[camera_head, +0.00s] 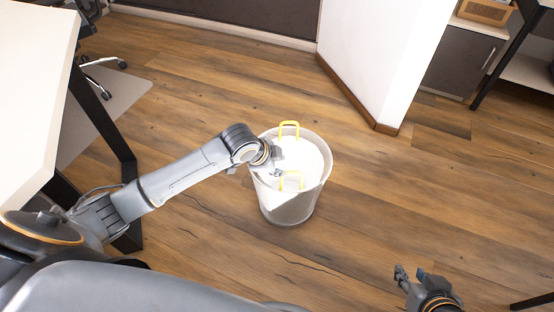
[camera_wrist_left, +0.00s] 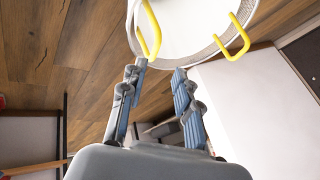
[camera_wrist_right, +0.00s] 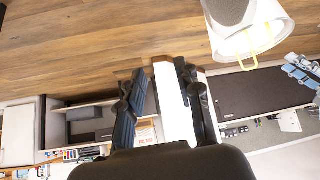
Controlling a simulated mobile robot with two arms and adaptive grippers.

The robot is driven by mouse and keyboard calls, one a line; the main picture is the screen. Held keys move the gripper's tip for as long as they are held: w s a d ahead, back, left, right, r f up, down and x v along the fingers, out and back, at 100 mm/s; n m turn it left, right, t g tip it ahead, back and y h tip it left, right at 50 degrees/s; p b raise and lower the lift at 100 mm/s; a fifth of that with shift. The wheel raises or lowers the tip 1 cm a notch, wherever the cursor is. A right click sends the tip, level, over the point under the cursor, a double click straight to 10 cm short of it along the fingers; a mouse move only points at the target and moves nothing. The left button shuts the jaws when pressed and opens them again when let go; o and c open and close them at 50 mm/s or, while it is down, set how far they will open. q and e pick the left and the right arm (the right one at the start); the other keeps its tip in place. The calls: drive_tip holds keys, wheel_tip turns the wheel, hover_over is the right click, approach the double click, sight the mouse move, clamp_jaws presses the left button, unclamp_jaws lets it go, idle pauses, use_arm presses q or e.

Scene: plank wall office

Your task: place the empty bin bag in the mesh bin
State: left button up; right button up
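The mesh bin (camera_head: 302,212) stands upright on the floor at the middle of the head view. The white bin bag (camera_head: 305,158) is inside it, its two yellow handles (camera_head: 289,124) sticking up near the rim. The bag and bin also show at the top of the left wrist view. My left gripper (camera_head: 277,172) is over the left part of the bin opening. Its fingers (camera_wrist_left: 158,76) are apart with nothing between them, one tip close to a yellow handle (camera_wrist_left: 149,32). My right gripper (camera_head: 411,274) is open and empty, away to the lower right of the bin.
A white desk (camera_head: 30,80) with dark legs is at the left, near my left arm. A white wall corner (camera_head: 385,60) stands behind the bin, with a grey cabinet (camera_head: 457,62) farther right. The wooden floor around the bin is clear.

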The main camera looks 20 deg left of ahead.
use_arm(q)
drive_tip(key=s+d+n+h, duration=0.1)
drive_tip(key=s+d+n, duration=0.3)
drive_tip(key=s+d, duration=0.45)
drive_tip(key=s+a+r+n+y, duration=0.1)
drive_tip(key=s+a+n, duration=0.2)
drive_tip(key=s, duration=0.3)
drive_tip(key=s+a+r+n+t+y, duration=0.1)
drive_tip(key=s+a+r+n, duration=0.1)
drive_tip(key=s+a+n, duration=0.2)
drive_tip(key=shift+s+a+r+n+y, duration=0.3)
drive_tip(key=shift+s+n, duration=0.1)
drive_tip(key=shift+s, duration=0.65)
use_arm(e)
drive_tip(key=shift+s+d+f+g, duration=0.15)
drive_tip(key=shift+s+f+g, duration=0.1)
drive_tip(key=shift+s, duration=0.15)
drive_tip(key=shift+s+d+f+g, duration=0.1)
drive_tip(key=shift+s+g, duration=0.15)
drive_tip(key=shift+s, duration=0.15)
use_arm(q)
drive_tip(key=shift+f, duration=0.1)
